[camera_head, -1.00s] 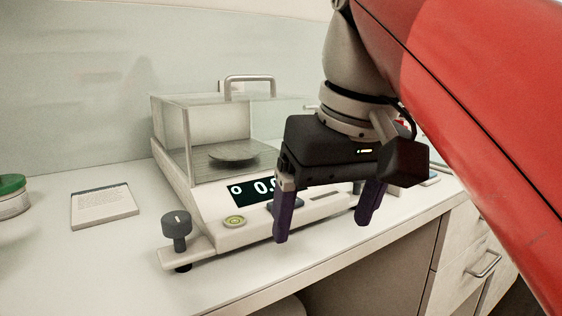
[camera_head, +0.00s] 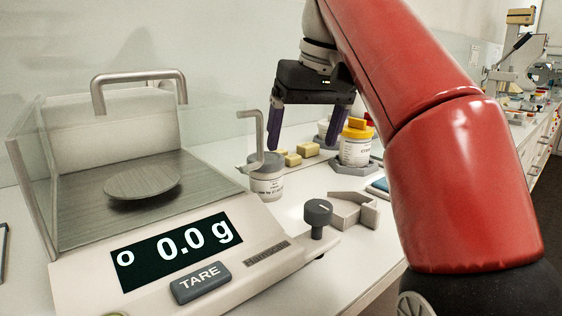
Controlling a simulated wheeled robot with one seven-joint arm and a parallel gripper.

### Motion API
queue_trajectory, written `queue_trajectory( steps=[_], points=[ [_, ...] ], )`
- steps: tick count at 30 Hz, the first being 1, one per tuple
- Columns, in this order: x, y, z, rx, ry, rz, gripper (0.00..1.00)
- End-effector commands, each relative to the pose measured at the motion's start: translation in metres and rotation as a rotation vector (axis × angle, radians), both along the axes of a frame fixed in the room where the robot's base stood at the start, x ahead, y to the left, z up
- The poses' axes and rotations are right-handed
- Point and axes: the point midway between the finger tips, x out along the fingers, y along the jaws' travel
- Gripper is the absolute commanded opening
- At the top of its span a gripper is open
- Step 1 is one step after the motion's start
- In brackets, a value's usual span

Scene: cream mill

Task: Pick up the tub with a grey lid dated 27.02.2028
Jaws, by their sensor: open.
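The label is too small to read a date. My gripper (camera_head: 306,130) is open and empty, pointing down above the bench, beyond and to the right of the nearer tub.
A balance (camera_head: 262,276) reading 0.0 g fills the left foreground. A yellow-lidded jar (camera_head: 355,151) sits on a grey base (camera_head: 350,168). Several small yellow blocks (camera_head: 308,150) lie below my gripper. A grey angular holder (camera_head: 352,211) lies at the front right.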

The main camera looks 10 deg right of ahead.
Motion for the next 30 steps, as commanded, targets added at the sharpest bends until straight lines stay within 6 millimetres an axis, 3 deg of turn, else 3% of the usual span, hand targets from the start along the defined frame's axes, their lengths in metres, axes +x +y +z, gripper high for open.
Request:
queue_trajectory(
  steps=[3,12,24,30],
  points=[
    [-0.001,0.023,0.016,-0.018,-0.042,0.002,0.84],
    [-0.01,0.059,0.041,-0.03,-0.124,-0.021,0.84],
    [0.006,0.065,-0.005,-0.032,-0.125,-0.027,0.84],
    [0.012,0.066,-0.018,-0.031,-0.128,-0.027,0.84]
  ],
)
